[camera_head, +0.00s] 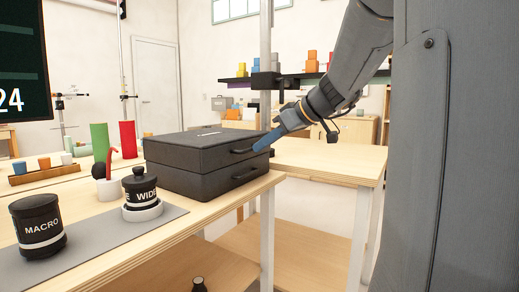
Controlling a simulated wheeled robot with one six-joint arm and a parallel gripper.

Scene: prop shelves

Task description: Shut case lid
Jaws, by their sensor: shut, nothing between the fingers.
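The black case (200,178) stands on the wooden table near its right end. Its lid (196,150) lies flat on the lower half, with a dark seam between them; from here the lid looks down. One handle shows on the lid's right face and another on the lower half. My gripper (263,143) comes in from the upper right, with blue fingers at the upper right corner of the lid. The fingers are shut and hold nothing. I cannot tell whether they touch the lid.
A grey mat (112,232) left of the case bears a MACRO lens (38,225) and a WIDE lens (140,190). Green (99,139) and red (127,137) cylinders stand behind. Another wooden table (325,158) is at the right; a shelf (240,80) with coloured blocks hangs behind my arm.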

